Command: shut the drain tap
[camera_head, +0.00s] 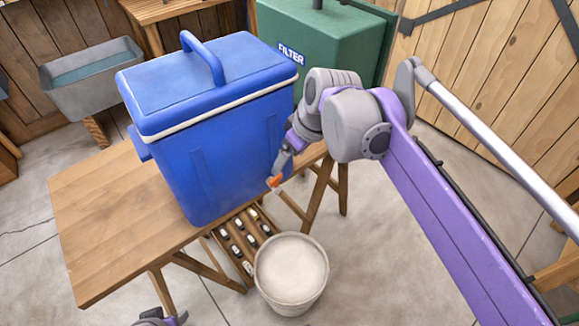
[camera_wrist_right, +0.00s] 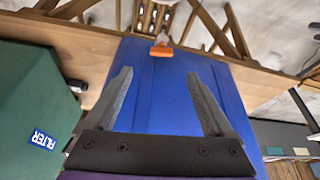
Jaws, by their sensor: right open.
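The drain tap is a small orange handle (camera_head: 274,182) low on the right side of a blue cooler box (camera_head: 215,150). In the right wrist view the orange tap (camera_wrist_right: 161,52) lies beyond my fingertips, near the middle of the gap between them. My right gripper (camera_head: 281,165) is just above the tap, open and empty, with its fingers (camera_wrist_right: 160,78) spread over the cooler wall.
The cooler stands on a wooden table (camera_head: 100,215). A white bucket (camera_head: 291,272) stands below the tap, beside a low rack of dark bottles (camera_head: 240,236). A green filter box (camera_head: 330,45) stands behind. A grey trough (camera_head: 92,75) is at the back left.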

